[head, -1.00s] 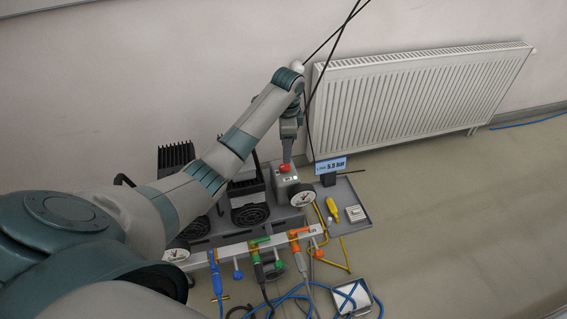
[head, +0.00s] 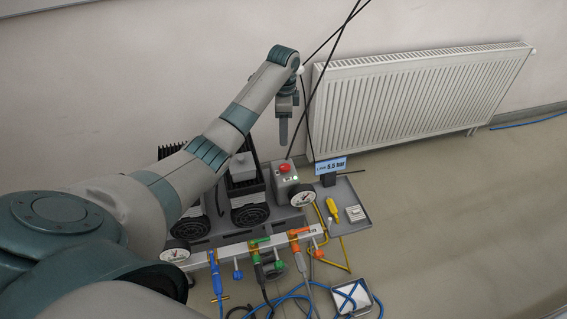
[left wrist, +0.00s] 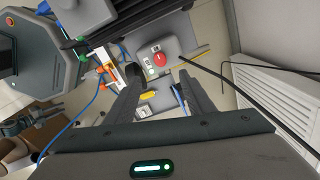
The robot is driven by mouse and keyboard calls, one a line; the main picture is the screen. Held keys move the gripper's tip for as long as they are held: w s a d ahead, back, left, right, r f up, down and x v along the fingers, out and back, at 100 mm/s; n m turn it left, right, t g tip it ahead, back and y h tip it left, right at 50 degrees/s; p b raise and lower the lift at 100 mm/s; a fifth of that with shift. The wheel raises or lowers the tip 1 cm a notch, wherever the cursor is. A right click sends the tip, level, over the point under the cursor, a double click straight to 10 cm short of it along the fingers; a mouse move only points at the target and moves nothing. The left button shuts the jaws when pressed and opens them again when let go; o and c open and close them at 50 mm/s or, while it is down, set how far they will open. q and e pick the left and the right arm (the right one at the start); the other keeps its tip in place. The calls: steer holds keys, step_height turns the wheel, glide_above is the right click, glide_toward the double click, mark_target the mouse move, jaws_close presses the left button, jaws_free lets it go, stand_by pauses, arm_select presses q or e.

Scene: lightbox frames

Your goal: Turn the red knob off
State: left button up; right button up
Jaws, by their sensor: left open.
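The red knob (head: 284,168) sits on top of a small grey box (head: 285,187) at the back of the machine bench. In the left wrist view the red knob (left wrist: 159,59) shows beyond my fingertips, on the grey box's face with a small pale switch beside it. My left gripper (head: 283,141) hangs pointing down just above and behind the knob, apart from it. In the left wrist view the left gripper's two fingers (left wrist: 160,85) are spread with nothing held between them.
A blue display sign (head: 331,165) stands right of the box, by a grey tray (head: 357,216) with a yellow tool. Black cables rise beside my left gripper. A white radiator (head: 420,98) is on the wall. Coloured valves and hoses (head: 300,262) lie in front.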

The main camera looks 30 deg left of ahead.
arm_select(q)
glide_above(283, 166)
step_height(283, 166, down, 9)
steer(key=shift+d+r, duration=0.15)
step_height(283, 166, down, 5)
steer(key=shift+f, duration=1.1)
arm_select(e)
steer(key=shift+s+d+f, duration=0.1)
steer(key=shift+s+f, duration=0.05)
steer(key=shift+s, duration=0.05)
steer(key=shift+w, duration=0.15)
